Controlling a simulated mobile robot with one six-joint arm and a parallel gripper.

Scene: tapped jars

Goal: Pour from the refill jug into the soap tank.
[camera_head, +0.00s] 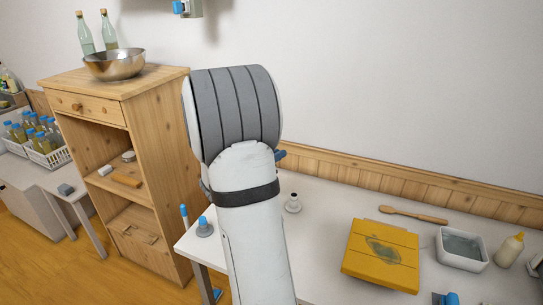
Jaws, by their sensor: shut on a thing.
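My own arm rises through the middle of the view and hides what is behind it. My gripper does not show, and neither does anything it may hold. I cannot make out a refill jug. I cannot tell which thing is the soap tank; a grey-white box with a blue part (187,8) is on the wall at the top, cut off by the frame edge.
The white table (330,270) holds a yellow board (382,254), a wooden spoon (413,214), a white basin (462,248) and a cream bottle (510,249). A wooden cabinet (160,110) with a metal bowl (114,65) stands left. White baskets (50,158) hold several blue-capped bottles.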

